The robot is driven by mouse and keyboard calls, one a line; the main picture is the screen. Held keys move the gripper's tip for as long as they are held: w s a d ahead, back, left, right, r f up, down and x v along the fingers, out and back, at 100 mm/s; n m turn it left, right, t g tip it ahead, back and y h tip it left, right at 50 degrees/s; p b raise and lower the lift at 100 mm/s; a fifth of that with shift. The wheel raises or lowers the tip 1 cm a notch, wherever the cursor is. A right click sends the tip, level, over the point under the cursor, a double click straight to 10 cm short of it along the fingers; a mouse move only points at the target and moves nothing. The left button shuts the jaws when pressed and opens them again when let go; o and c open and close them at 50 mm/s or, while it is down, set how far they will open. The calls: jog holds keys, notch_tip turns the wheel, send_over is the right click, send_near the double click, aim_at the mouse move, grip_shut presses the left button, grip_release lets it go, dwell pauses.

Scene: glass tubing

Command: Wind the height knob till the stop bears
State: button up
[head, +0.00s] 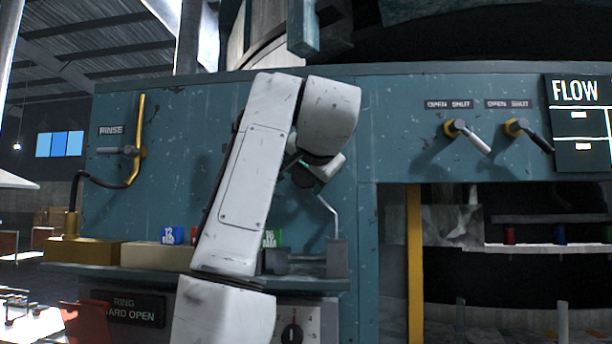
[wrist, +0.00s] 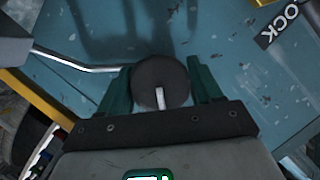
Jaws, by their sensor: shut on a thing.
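The height knob (wrist: 158,78) is a dark round disc with a pale line on its face, seen in the wrist view against the teal panel. My gripper (wrist: 160,86) has its two green fingers on either side of the knob and is shut on it. The pale line points toward my palm. In the head view my gripper (head: 318,168) is up against the panel, and the knob is hidden behind my wrist. I cannot make out the stop for certain. A thin bent metal rod (head: 332,212) hangs below my gripper; a rod (wrist: 75,62) also shows left of the knob in the wrist view.
A shelf (head: 100,270) below holds a blue box (head: 172,235), a green box (head: 272,238) and a grey block (head: 337,258). Two levers (head: 468,136) marked OPEN SHUT are at right. A brass rinse pipe (head: 138,140) is at left. A yellow post (head: 414,260) edges a dark opening.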

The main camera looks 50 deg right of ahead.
jog(key=o, duration=1)
jog(key=b+v, duration=0.3)
jog(key=v, duration=0.7)
jog(key=shift+s+a+b, duration=0.2)
jog(key=shift+s+b, duration=0.1)
jog(key=shift+b, duration=0.05)
